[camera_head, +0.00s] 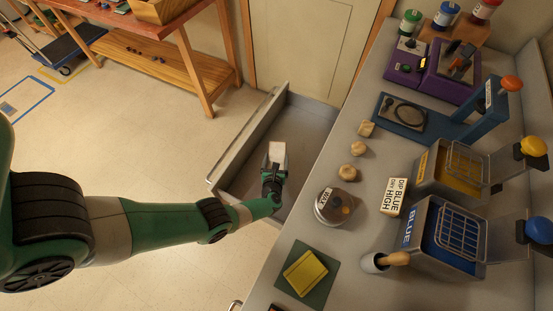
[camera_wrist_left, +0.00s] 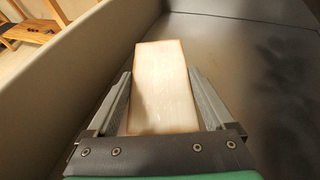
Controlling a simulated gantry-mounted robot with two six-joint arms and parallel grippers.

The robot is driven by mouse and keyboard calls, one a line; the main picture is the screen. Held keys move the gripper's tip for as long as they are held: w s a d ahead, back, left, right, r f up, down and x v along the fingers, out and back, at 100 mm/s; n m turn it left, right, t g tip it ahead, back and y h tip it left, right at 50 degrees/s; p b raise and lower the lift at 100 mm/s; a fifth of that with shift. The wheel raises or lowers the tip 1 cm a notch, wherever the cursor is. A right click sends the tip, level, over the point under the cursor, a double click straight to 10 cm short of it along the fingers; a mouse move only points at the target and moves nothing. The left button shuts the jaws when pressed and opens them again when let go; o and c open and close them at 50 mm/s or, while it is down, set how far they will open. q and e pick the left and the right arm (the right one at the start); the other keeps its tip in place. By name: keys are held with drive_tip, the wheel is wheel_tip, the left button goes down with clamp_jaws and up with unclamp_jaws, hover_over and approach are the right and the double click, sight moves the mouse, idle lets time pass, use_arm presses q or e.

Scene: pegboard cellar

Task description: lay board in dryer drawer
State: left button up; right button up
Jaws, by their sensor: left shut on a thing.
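The board (camera_head: 277,154) is a pale, flat, rectangular piece with brownish edges, also seen in the left wrist view (camera_wrist_left: 162,85). My left gripper (camera_head: 273,174) is shut on the board, with a finger along each side of it. The dryer drawer (camera_head: 245,133) is a grey open drawer pulled out from the left side of the counter. In the head view the gripper and board are over the drawer's inside; I cannot tell whether the board touches its floor (camera_wrist_left: 265,75). My right gripper is not in view.
The grey counter (camera_head: 345,235) holds a blue dip tank (camera_head: 415,241), a yellow one (camera_head: 425,178), a round wax tin (camera_head: 334,207), a sign (camera_head: 396,197) and a yellow block on a green mat (camera_head: 304,273). A wooden bench (camera_head: 165,70) stands at the back left.

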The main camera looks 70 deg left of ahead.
use_arm(q)
drive_tip(key=shift+f+b, duration=1.7)
drive_tip(key=shift+f, duration=0.6)
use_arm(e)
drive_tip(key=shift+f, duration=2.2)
use_arm(q)
drive_tip(key=shift+f, duration=0.25)
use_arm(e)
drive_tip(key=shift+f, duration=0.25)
